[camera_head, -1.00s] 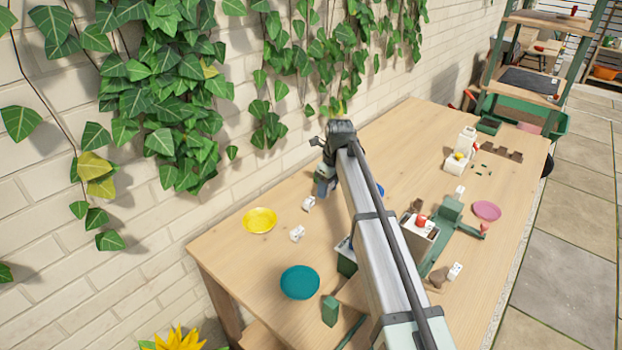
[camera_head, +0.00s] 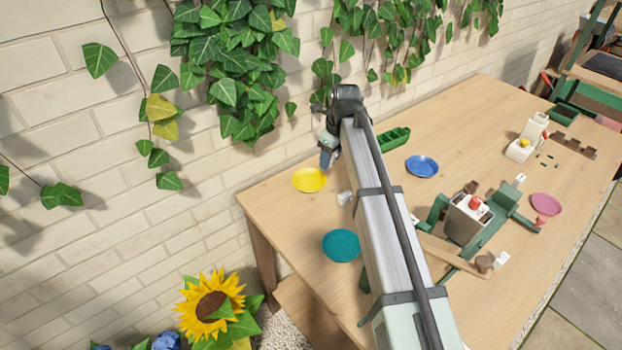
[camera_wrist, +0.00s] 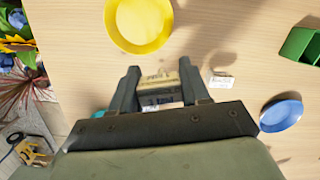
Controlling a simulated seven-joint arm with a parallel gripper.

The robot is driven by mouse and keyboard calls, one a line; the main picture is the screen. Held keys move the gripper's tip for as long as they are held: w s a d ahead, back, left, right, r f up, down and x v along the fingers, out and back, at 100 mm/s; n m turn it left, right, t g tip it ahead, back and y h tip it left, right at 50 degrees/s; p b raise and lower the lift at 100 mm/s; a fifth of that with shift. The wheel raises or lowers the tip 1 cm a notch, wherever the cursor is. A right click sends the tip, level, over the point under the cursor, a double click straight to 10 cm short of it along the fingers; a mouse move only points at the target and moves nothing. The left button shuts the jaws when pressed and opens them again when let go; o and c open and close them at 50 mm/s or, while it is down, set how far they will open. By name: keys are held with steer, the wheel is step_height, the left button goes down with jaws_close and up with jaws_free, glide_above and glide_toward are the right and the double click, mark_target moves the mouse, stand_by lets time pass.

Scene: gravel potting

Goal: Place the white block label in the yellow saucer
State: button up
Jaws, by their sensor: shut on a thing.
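My gripper (camera_wrist: 160,88) is shut on a small pale block label with dark markings (camera_wrist: 158,79), held between the two fingers. The yellow saucer (camera_wrist: 140,42) lies on the table just beyond the fingertips in the wrist view and looks empty. In the head view my gripper (camera_head: 326,158) is above the table, just right of and behind the yellow saucer (camera_head: 309,181). The held label cannot be made out there. Another white label (camera_wrist: 222,81) lies on the table to the right of the fingers; it also shows in the head view (camera_head: 344,198).
A teal saucer (camera_head: 341,246) is near the front edge. A blue saucer (camera_head: 422,166) and a green tray (camera_head: 395,139) are right of my arm. A white-and-green device (camera_head: 466,219) and a pink saucer (camera_head: 546,204) stand farther right. The ivy-covered wall is close behind.

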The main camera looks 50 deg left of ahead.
steer(key=r+n, duration=0.1)
steer(key=r, duration=0.1)
glide_above(307, 182)
steer(key=shift+n, duration=0.3)
steer(key=shift+w+d+f, duration=0.1)
steer(key=shift+d+f, duration=0.05)
steer(key=shift+f, duration=2.4)
steer(key=shift+d+f, duration=0.15)
steer(key=shift+f, duration=2.4)
steer(key=shift+f, duration=0.1)
steer(key=o, duration=0.7)
steer(key=shift+o, duration=0.2)
step_height(307, 182, up, 12)
steer(key=d, duration=0.1)
steer(key=shift+w+d, duration=0.3)
steer(key=shift+w, duration=0.05)
